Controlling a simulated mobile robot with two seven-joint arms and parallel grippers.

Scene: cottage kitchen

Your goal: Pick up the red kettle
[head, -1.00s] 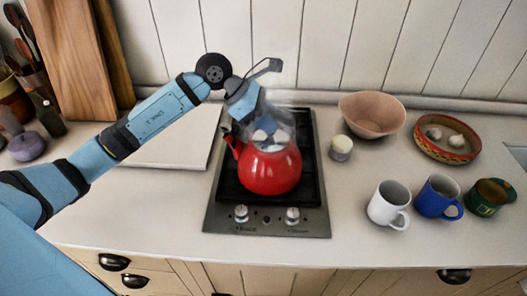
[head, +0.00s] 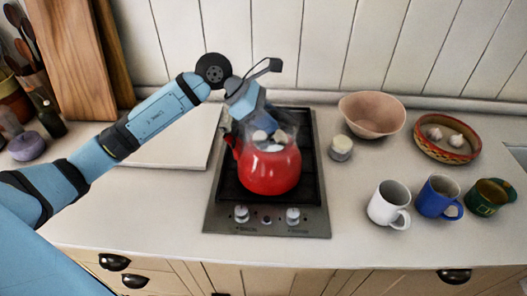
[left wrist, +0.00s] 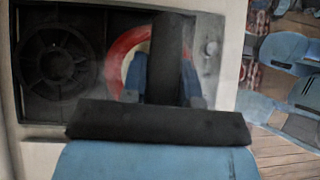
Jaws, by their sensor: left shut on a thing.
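The red kettle (head: 268,172) stands upright on the front part of the black two-burner hob (head: 229,216), its spout toward the left. My left gripper (head: 268,138) comes down from above onto the top of the kettle and is shut on it, at the handle as far as I can tell. The fingers and the handle are blurred together in the head view. In the left wrist view, part of the red kettle (left wrist: 118,52) shows behind the dark gripper parts, which hide most of it. My right gripper is not in view.
A pink bowl (head: 371,115) and a small jar (head: 341,148) stand right of the hob. A patterned bowl (head: 447,138), a white mug (head: 388,204), a blue mug (head: 437,197) and a green mug (head: 489,197) are further right. A pale board (head: 170,150) lies left.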

